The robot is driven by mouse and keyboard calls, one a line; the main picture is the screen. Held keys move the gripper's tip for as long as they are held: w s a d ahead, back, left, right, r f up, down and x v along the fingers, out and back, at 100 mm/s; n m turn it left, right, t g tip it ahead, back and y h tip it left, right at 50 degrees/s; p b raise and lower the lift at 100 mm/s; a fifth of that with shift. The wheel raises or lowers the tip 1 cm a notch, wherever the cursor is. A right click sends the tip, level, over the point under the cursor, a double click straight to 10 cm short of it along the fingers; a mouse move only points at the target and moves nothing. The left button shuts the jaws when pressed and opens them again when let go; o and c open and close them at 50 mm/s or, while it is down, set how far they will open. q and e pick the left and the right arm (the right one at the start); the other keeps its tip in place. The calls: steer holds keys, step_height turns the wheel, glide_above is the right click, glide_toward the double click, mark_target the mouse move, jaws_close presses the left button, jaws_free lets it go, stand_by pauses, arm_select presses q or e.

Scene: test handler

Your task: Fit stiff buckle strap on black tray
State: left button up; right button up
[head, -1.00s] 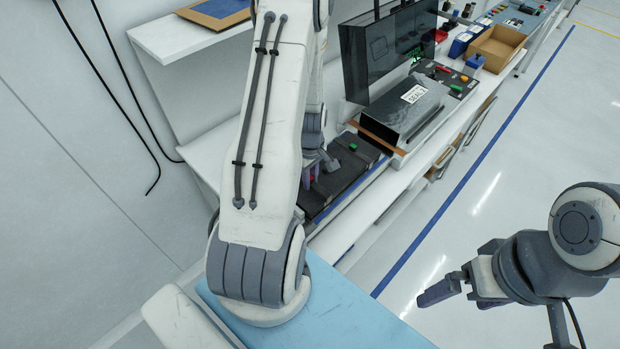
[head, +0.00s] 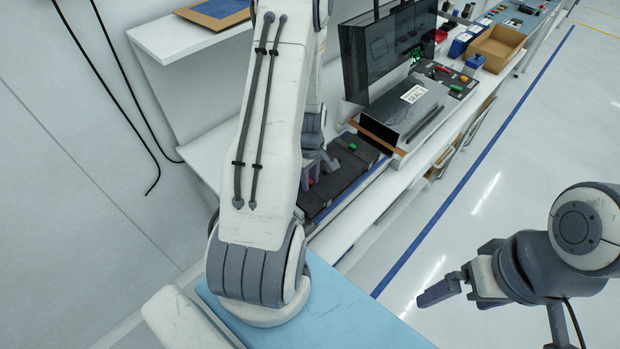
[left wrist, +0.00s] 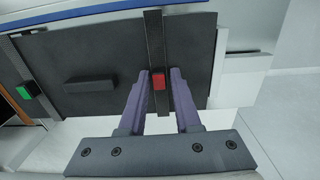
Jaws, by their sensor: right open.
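The black tray (left wrist: 60,58) lies on the bench and also shows in the head view (head: 331,192). A stiff dark strap (left wrist: 155,38) with a red buckle (left wrist: 159,82) runs across the tray near its right end in the left wrist view, its upper end overlapping the tray's edge. In the head view my arm partly hides this gripper (head: 316,168). Whether the strap is fully seated cannot be told. My right gripper (head: 459,291) is open and empty, away from the bench.
A second strap with a green buckle (left wrist: 27,90) crosses the tray's other end. A low dark block (left wrist: 89,85) sits on the tray between the straps. A labelled dark box (head: 405,110) and a dark monitor-like panel (head: 368,55) stand beyond.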

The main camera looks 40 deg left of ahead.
arm_select(q)
steer(key=shift+s+d, duration=0.1)
steer(key=shift+s, duration=0.1)
steer(key=shift+w+r+p, duration=0.1)
steer(key=shift+r+p, duration=0.8)
steer(key=shift+r, duration=0.1)
steer(key=o, duration=0.6)
steer(key=shift+c, duration=0.2)
steer(key=shift+w+r, duration=0.1)
steer(key=shift+r, duration=0.4)
step_height(320, 180, up, 9)
steer(key=b, duration=0.2)
steer(key=shift+r, duration=0.2)
